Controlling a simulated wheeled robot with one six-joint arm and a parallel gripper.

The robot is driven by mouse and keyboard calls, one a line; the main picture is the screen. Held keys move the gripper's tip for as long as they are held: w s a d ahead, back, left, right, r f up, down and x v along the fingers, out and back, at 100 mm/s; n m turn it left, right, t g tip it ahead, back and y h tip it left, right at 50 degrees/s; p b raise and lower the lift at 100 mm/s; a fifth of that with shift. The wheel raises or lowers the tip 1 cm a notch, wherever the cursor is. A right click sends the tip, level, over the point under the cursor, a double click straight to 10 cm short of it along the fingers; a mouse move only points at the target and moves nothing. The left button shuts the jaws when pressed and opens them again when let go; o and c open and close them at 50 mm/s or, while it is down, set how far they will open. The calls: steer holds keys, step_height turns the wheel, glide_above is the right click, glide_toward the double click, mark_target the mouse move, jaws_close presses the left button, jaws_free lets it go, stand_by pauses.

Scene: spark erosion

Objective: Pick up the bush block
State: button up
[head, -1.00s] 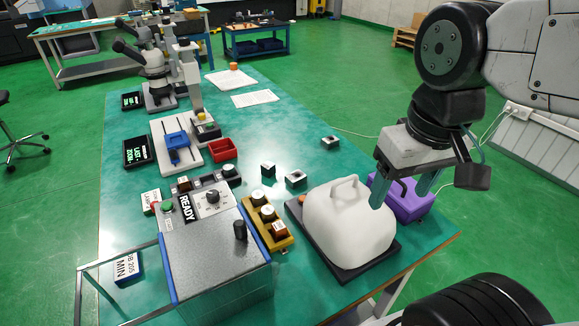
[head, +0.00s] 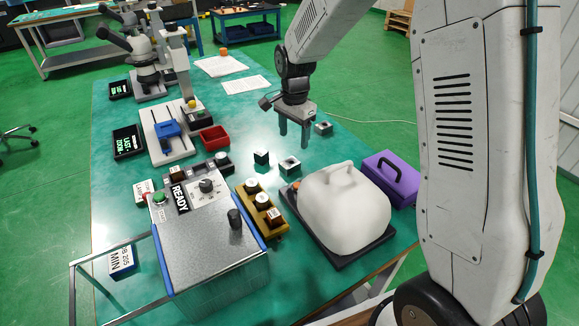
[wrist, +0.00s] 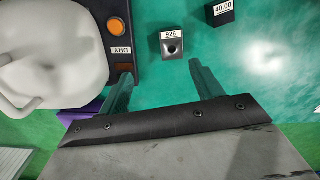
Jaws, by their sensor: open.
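A small block with a dark round hole and a label reading 926, which I take for the bush block, stands on the green table (head: 235,105) just below my gripper in the head view (head: 289,165). It also shows in the wrist view (wrist: 172,44), beyond the fingertips and roughly in line with the gap between them. My gripper (head: 294,141) is open and empty, pointing down above the table. Its two fingers show apart in the wrist view (wrist: 160,72). Nothing touches the block.
A dark block labelled 40.00 (wrist: 222,12) stands near the holed block; another small block (head: 323,128) stands right of my gripper. A white domed cover (head: 346,208) on a dark base with an orange button (wrist: 117,28) is close by. A purple case (head: 391,178) lies to the right.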

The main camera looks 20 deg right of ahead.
steer(key=m, duration=0.1)
glide_above(290, 159)
steer(key=s, duration=0.2)
steer(key=f, duration=0.6)
steer(key=shift+w+a, duration=0.15)
steer(key=shift+a, duration=0.2)
step_height(290, 159, down, 6)
steer(key=shift+w+r, duration=0.1)
steer(key=shift+r, duration=0.15)
jaws_close()
